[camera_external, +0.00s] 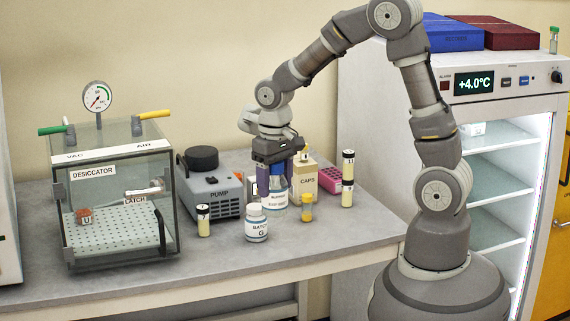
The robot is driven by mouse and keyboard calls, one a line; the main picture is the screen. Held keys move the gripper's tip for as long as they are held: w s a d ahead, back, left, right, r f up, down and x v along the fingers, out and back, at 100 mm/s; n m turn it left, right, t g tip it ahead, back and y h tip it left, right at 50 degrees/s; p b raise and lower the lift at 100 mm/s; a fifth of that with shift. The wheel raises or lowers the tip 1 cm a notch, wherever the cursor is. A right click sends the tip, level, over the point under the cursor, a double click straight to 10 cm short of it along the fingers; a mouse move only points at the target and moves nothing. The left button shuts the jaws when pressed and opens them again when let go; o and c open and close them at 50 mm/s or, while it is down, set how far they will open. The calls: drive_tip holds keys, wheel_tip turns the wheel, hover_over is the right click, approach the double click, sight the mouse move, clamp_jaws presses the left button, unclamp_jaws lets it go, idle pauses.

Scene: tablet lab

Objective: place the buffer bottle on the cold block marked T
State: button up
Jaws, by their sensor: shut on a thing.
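My gripper (275,173) points down over the bench, shut on a clear bottle (277,198) with a blue-and-white label, which looks like the buffer bottle. The fingers sit on both sides of its upper part. The bottle is upright, with its base at or just above the bench top; I cannot tell if it touches. I cannot make out a cold block marked T. A small reddish block (84,216) with a marking I cannot read clearly lies inside the desiccator (122,235) at the left.
Close around the held bottle stand a white BATCH G bottle (256,224), an amber vial (307,208), a CAPS box (305,182) and a tall black-capped vial (347,180). A pump (214,195), a short vial (203,222) and a pink rack (327,177) are nearby. A fridge (500,84) stands right.

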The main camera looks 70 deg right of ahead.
drive_tip(key=r, duration=0.6)
drive_tip(key=shift+w+d+r, duration=0.25)
drive_tip(key=shift+d+r, duration=0.05)
drive_tip(key=shift+d, duration=0.05)
drive_tip(key=w+d+r+m+p, duration=0.1)
drive_tip(key=w+d+m+p, duration=0.2)
drive_tip(key=d, duration=0.6)
drive_tip(key=w+d+r+m, duration=0.1)
drive_tip(key=w+d+m, duration=0.3)
drive_tip(key=d, duration=0.5)
drive_tip(key=s+d+f+m+p, duration=0.1)
drive_tip(key=s+d+m, duration=0.2)
drive_tip(key=d, duration=0.6)
drive_tip(key=s+d+f+m+p, duration=0.15)
drive_tip(key=d+m, duration=0.25)
drive_tip(key=d, duration=0.5)
drive_tip(key=s+d+m+p, duration=0.2)
drive_tip(key=s+d+m, duration=0.1)
drive_tip(key=d, duration=0.6)
wheel_tip(320, 180, down, 15)
drive_tip(key=shift+r+b, duration=0.1)
drive_tip(key=shift+b, duration=0.95)
drive_tip(key=shift+d, duration=0.1)
